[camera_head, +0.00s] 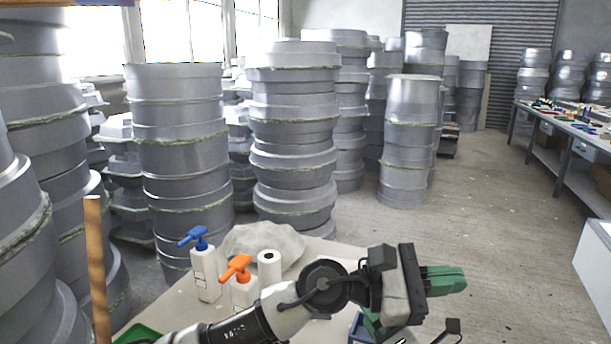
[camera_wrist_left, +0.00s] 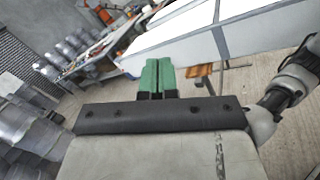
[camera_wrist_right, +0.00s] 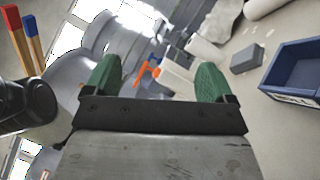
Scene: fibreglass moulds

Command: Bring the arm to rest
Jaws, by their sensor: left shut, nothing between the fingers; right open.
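My left gripper (camera_head: 444,280) reaches in over the right end of the near table in the head view, its green fingers pointing right. In the left wrist view its green fingers (camera_wrist_left: 158,76) are together with nothing between them. In the right wrist view my right gripper (camera_wrist_right: 157,80) has its green fingers wide apart and empty. Past them show the orange-topped pump bottle (camera_wrist_right: 146,73) and part of the table. The right gripper is hard to make out in the head view, where the left arm covers the lower middle.
The near table (camera_head: 165,308) holds a blue-topped pump bottle (camera_head: 204,265), an orange-topped one (camera_head: 243,284), a white roll (camera_head: 269,268) and a pale cloth heap. A blue bin (camera_wrist_right: 293,72) and grey block (camera_wrist_right: 247,58) lie right.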

